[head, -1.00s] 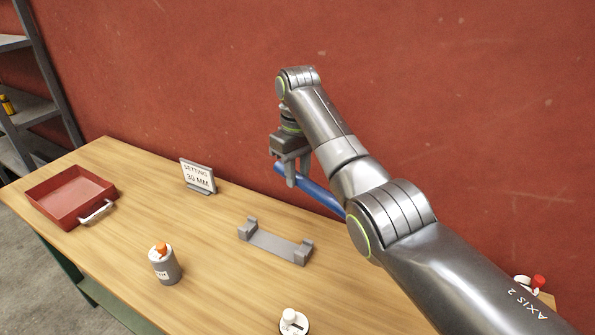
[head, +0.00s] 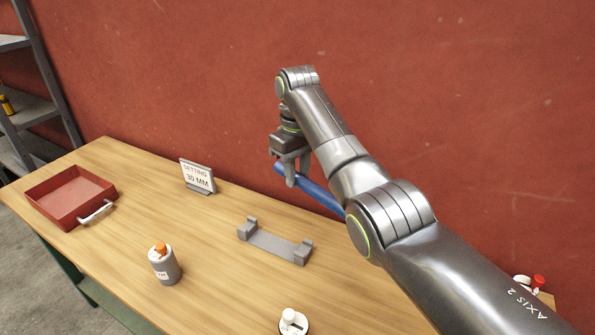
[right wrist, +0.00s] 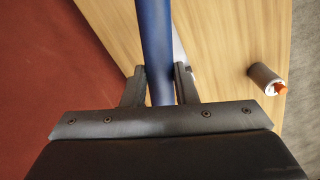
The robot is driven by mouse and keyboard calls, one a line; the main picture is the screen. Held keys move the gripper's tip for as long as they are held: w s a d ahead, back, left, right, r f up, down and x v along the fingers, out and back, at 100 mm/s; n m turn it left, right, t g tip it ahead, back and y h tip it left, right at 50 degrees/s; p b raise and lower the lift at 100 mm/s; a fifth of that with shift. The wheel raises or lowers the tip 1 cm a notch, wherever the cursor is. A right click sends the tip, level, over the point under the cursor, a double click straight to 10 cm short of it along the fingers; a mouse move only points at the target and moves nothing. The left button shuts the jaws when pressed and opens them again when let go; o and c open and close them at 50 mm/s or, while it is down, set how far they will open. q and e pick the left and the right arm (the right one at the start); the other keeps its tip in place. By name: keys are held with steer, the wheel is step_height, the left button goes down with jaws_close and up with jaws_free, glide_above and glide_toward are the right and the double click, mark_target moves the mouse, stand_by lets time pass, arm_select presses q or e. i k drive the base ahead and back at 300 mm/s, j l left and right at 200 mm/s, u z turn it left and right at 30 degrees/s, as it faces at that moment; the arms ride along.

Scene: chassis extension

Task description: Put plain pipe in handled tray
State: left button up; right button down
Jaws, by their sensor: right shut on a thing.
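A plain blue pipe (head: 316,194) is held in my right gripper (head: 290,180), above the back of the table. The fingers are shut around it near its left end; my arm hides its right end. In the right wrist view the blue pipe (right wrist: 156,50) runs between the two fingers of my right gripper (right wrist: 161,85). The red tray (head: 70,196) with a pale handle on its right side stands at the table's left end, well left of the gripper, and looks empty. My left gripper is not in view.
A grey cradle (head: 274,244) lies empty mid-table. A sign (head: 197,177) reading "SETTING 30 MM" stands between tray and cradle. A grey canister (head: 165,265) with an orange top and a white knobbed piece (head: 293,322) stand nearer the front. A red wall is behind the table.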

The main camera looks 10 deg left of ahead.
mark_target(87, 192)
steer(key=i+j+u, duration=0.1)
steer(key=j+u, duration=0.2)
steer(key=u, duration=0.15)
steer(key=i+j+u, duration=0.15)
steer(key=u, duration=0.25)
steer(key=i+j+u, duration=0.15)
steer(key=j+u, duration=0.15)
steer(key=u, duration=0.15)
steer(key=i+j+u, duration=0.1)
steer(key=i+j, duration=0.25)
steer(key=i+j+u, duration=0.1)
steer(key=i+j, duration=0.2)
steer(key=i, duration=0.3)
steer(key=i+j+u, duration=0.1)
steer(key=i+j, duration=0.15)
steer(key=i, duration=0.25)
